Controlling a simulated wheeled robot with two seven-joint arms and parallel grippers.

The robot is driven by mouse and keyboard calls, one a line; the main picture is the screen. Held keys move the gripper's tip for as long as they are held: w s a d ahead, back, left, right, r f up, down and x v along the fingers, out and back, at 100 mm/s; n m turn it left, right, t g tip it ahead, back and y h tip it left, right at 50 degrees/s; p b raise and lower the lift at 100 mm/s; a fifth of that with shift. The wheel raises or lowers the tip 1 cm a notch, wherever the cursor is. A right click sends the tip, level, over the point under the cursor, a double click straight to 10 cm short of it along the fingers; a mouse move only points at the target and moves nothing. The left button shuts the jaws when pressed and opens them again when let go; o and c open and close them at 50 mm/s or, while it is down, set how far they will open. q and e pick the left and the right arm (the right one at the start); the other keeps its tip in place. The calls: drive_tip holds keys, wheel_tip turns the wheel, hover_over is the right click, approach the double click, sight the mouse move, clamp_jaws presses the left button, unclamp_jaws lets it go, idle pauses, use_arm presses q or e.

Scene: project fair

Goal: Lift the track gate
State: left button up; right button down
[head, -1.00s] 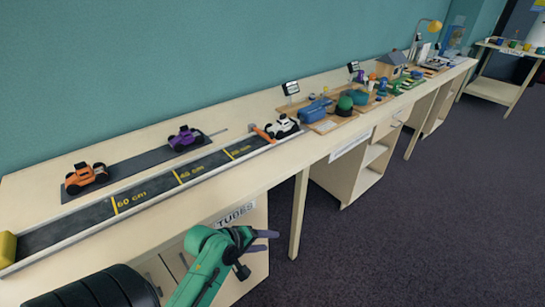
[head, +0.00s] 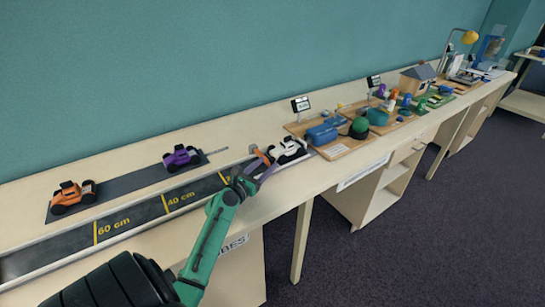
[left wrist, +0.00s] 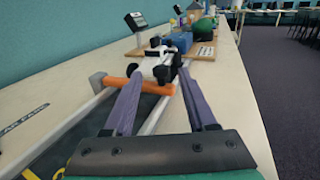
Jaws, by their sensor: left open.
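The track gate is an orange bar (head: 262,156) across the dark track (head: 130,222), just in front of a white toy car (head: 288,148). In the left wrist view the gate's orange bar (left wrist: 150,88) runs from a grey post (left wrist: 97,82) to the track's right rail. My left gripper (head: 259,174) is open and empty at the near side of the gate. In the left wrist view, the gripper (left wrist: 160,80) has its left finger overlapping the bar, and the bar's right end shows between the fingers. I cannot tell whether they touch. My right gripper is not in view.
An orange car (head: 72,197) and a purple car (head: 181,157) stand on a dark strip (head: 130,181) behind the track. The table's front strip is bare.

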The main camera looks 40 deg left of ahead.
sight(270, 161)
use_arm(q)
drive_tip(key=w, duration=0.4)
drive_tip(key=shift+a, duration=0.2)
drive_tip(key=shift+w, duration=0.1)
clamp_jaws()
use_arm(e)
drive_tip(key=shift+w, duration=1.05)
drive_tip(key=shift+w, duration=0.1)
